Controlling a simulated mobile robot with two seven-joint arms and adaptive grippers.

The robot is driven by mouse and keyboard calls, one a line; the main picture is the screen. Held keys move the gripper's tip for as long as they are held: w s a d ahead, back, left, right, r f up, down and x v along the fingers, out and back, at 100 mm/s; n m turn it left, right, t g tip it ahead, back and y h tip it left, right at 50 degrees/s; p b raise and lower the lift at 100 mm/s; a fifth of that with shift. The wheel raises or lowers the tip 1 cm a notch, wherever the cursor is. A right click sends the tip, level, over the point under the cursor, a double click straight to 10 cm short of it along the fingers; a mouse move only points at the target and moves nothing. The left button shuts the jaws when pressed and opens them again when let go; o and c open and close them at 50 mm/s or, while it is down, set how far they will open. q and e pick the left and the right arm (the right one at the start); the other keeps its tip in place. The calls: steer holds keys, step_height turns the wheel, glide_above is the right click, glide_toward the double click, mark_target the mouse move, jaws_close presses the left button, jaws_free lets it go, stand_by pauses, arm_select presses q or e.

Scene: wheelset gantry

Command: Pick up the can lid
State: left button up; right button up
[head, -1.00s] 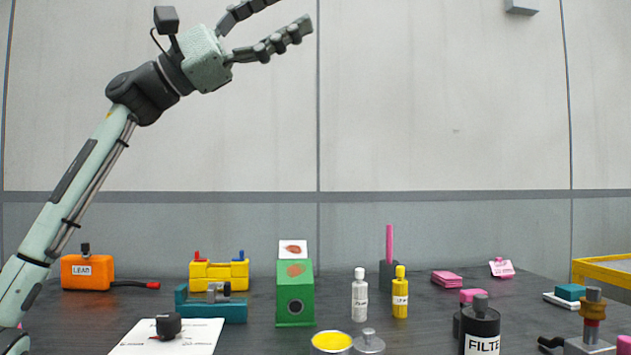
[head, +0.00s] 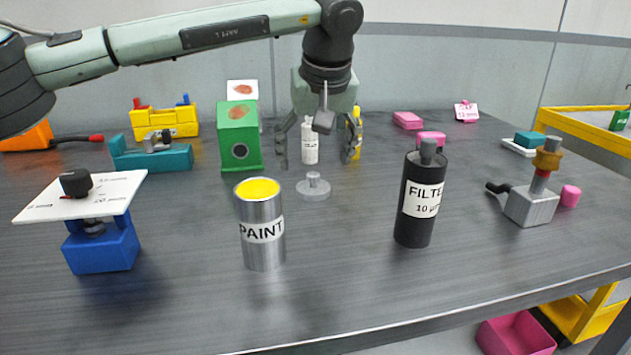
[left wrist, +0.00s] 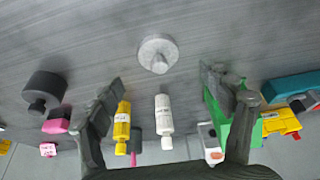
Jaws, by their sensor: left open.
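The can lid (head: 313,192), a grey metal disc with a knob on top, lies on the dark table just behind and right of the paint can. It also shows in the left wrist view (left wrist: 150,50), top centre, beyond the fingertips. My left gripper (head: 316,163) points down above and slightly behind the lid, open and empty, one finger on each side. In the left wrist view its fingers (left wrist: 163,80) are spread wide and apart from the lid. The paint can (head: 264,247) stands upright with yellow paint showing at its open top. My right gripper is not in view.
A white bottle (head: 310,150) and a yellow bottle (head: 355,140) stand close behind the gripper. A green box (head: 240,152) is left, a black filter canister (head: 412,225) right, and a white plate on a blue stand (head: 100,250) at left front.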

mark_target(313, 174)
arm_select(q)
steer(key=x, duration=0.6)
steer(key=shift+w+r+p, duration=0.15)
steer(key=shift+w+p, duration=0.15)
steer(key=shift+p, duration=0.1)
steer(key=c, duration=1)
steer(key=shift+c, duration=0.2)
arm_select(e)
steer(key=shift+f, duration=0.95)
arm_select(q)
steer(key=shift+r, duration=0.15)
